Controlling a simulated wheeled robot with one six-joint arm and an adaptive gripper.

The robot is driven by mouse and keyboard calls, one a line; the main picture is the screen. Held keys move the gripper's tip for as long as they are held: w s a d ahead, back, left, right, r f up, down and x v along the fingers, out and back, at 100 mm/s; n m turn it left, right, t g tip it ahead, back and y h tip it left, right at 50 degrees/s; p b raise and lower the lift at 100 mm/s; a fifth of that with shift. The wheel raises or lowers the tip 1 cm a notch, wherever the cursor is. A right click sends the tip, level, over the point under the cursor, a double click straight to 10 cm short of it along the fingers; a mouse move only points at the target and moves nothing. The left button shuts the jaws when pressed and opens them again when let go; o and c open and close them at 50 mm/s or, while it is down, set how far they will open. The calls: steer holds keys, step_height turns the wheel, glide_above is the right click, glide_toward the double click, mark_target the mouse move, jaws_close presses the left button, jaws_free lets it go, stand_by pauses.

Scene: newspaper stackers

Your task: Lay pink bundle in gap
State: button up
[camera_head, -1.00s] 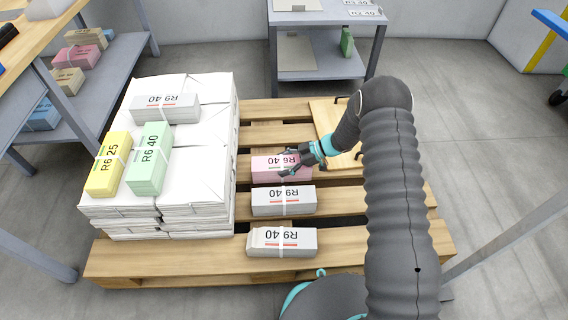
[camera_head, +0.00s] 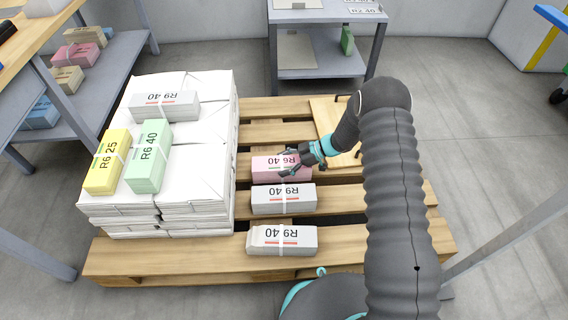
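The pink bundle (camera_head: 268,168), printed R6 40, lies on the wooden pallet (camera_head: 180,257), just behind a white bundle (camera_head: 283,199) printed R9 40. My gripper (camera_head: 289,162) is over the right part of the pink bundle, its dark fingers at the bundle's top and near side. Whether the fingers are open or closed on it is too small to tell. A second white bundle (camera_head: 282,240) lies nearer on the pallet, with a strip of bare pallet between the two white ones.
A tall stack of white paper (camera_head: 196,181) fills the pallet's left side, with a yellow bundle (camera_head: 106,162), a green bundle (camera_head: 148,157) and a grey bundle (camera_head: 164,106) on top. A wooden board (camera_head: 327,113) lies at the back right. Shelves (camera_head: 318,66) stand behind.

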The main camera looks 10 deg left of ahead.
steer(key=o, duration=0.3)
steer(key=shift+f, duration=0.1)
steer(key=v, duration=1.2)
